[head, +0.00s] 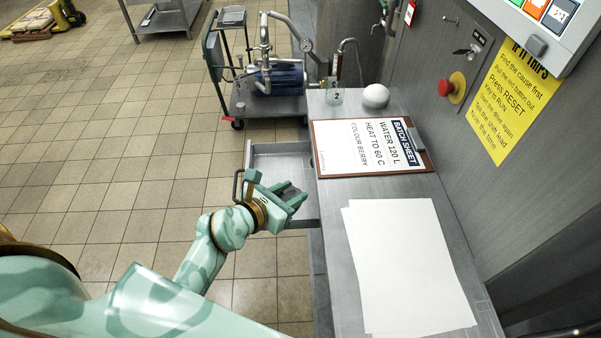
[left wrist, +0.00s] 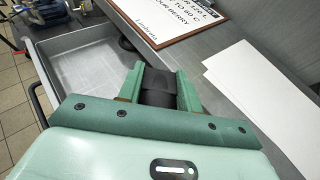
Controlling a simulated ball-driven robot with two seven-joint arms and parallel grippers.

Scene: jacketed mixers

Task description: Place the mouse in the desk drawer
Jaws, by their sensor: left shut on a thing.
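My left gripper (head: 294,199) is shut on a dark object, which looks like the mouse (left wrist: 158,86); the fingers hide most of it. The desk drawer (head: 262,148) is pulled open on the left side of the desk, and its light grey tray also shows in the left wrist view (left wrist: 80,62). The gripper is over the near part of the open drawer, by the desk's edge; its exact height above the tray is hard to tell. The visible part of the tray looks empty. My right gripper is not in view.
A pump trolley (head: 275,100) stands beyond the drawer. Tiled floor is free to the left.

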